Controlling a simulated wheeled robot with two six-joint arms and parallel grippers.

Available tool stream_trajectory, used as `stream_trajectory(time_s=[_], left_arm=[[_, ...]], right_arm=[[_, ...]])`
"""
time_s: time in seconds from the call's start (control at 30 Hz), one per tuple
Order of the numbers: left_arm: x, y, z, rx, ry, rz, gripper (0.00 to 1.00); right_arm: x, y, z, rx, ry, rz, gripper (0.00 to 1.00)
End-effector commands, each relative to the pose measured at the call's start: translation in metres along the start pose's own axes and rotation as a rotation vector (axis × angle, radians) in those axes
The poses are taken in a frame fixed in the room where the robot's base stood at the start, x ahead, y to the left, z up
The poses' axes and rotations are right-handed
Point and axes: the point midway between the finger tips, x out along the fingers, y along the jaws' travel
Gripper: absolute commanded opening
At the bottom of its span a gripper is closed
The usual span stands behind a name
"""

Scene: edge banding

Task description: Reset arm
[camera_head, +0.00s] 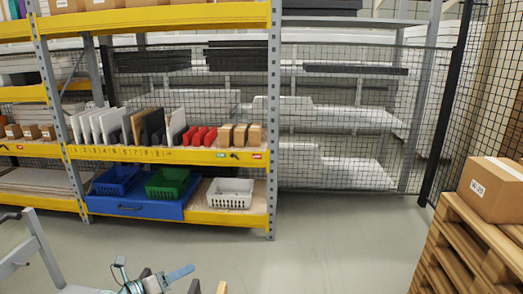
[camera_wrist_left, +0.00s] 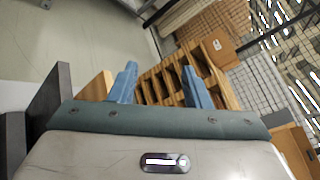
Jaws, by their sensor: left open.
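My left gripper (camera_head: 152,276) is low in the head view, near the bottom edge, and its blue fingers show. In the left wrist view the two blue fingers of this gripper (camera_wrist_left: 160,86) are apart with nothing between them. Behind them in that view is the wooden pallet stack, at a distance. My right gripper is in neither view.
A yellow-beamed rack (camera_head: 170,154) holds upright panels and small boxes above blue, green and white baskets (camera_head: 230,193). A pallet stack (camera_head: 465,250) bears a cardboard box (camera_head: 492,190). Dark and wooden panel edges (camera_wrist_left: 50,97) show close to my left gripper. The floor (camera_head: 330,240) is clear.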

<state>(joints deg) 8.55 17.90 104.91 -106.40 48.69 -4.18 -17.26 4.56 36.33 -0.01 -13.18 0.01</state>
Motion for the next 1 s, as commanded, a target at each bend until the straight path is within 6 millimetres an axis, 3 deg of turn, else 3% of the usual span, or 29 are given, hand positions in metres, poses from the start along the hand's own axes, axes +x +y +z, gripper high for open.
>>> stream_trajectory(time_s=[0.1, 0.2, 0.33, 0.47, 0.57, 0.73, 0.9, 1.0], left_arm=[[-0.019, -0.033, 0.016, -0.183, -0.251, -0.130, 0.44], [-0.045, -0.045, 0.032, -0.369, -0.459, -0.205, 0.44], [-0.086, -0.040, 0.043, -0.643, -0.716, -0.245, 0.44], [-0.130, -0.017, 0.035, -0.947, -0.949, -0.217, 0.44], [-0.160, 0.007, 0.012, -1.192, -1.106, -0.143, 0.44], [-0.203, 0.041, -0.060, -1.614, -1.308, 0.092, 0.44], [-0.229, 0.046, -0.141, -1.932, -1.392, 0.387, 0.44], [-0.240, 0.039, -0.177, -2.052, -1.401, 0.538, 0.44]], right_arm=[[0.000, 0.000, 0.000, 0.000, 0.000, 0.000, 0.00], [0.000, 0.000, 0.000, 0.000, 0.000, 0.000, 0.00], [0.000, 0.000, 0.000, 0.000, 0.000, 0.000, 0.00], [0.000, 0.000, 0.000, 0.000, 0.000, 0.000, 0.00], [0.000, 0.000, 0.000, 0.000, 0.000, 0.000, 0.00], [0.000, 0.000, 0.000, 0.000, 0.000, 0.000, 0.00], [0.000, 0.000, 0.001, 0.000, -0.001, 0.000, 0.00], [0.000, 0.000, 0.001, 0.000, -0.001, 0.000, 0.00]])
